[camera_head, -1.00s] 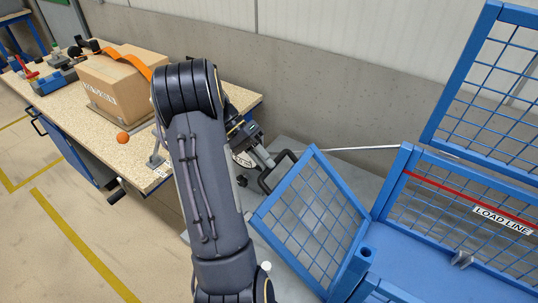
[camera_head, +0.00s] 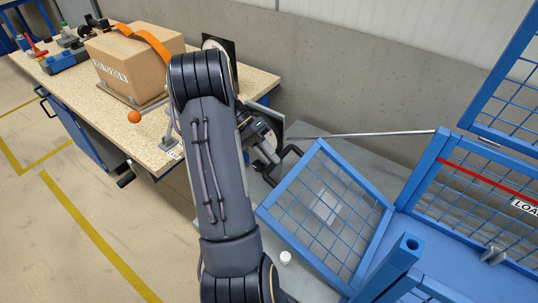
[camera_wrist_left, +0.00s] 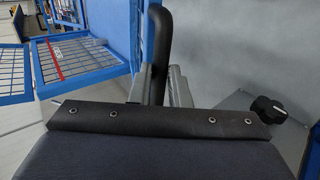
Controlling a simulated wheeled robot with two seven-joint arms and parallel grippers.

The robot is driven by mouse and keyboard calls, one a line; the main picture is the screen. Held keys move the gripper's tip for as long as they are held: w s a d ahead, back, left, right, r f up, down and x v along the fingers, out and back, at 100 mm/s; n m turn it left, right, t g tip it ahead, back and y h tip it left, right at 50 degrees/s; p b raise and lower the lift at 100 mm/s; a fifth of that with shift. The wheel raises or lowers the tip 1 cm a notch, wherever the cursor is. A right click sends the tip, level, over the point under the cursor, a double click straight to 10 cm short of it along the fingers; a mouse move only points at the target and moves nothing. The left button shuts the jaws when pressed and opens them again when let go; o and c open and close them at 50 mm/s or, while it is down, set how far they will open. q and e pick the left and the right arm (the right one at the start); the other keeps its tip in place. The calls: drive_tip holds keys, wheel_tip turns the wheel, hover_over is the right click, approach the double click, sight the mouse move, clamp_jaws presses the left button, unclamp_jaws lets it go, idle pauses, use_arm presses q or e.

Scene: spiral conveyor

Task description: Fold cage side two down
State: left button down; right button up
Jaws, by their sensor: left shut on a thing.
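A blue mesh cage side (camera_head: 325,215) leans outward from the blue cage, tilted to the left. A black bar handle (camera_head: 290,153) stands at its outer edge. My left gripper (camera_head: 270,158) is at this handle, partly hidden by my own arm. In the left wrist view, the gripper's grey fingers (camera_wrist_left: 158,90) are shut around the lower part of the black handle (camera_wrist_left: 160,40). The cage (camera_head: 440,200), with a red line and a partly cut-off load sign, stands at the right. My right gripper is not in view.
A workbench (camera_head: 140,125) with a cardboard box (camera_head: 135,65), an orange ball (camera_head: 134,117) and tools stands at the left. A grey wall (camera_head: 340,85) and a thin metal rod (camera_head: 360,134) lie behind the cage side. Floor at the lower left is clear.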

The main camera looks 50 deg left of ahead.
use_arm(q)
drive_tip(key=c, duration=1.4)
unclamp_jaws()
drive_tip(key=shift+o, duration=0.2)
drive_tip(key=v, duration=0.7)
drive_tip(key=shift+a+r, duration=0.2)
drive_tip(key=shift+r, duration=0.1)
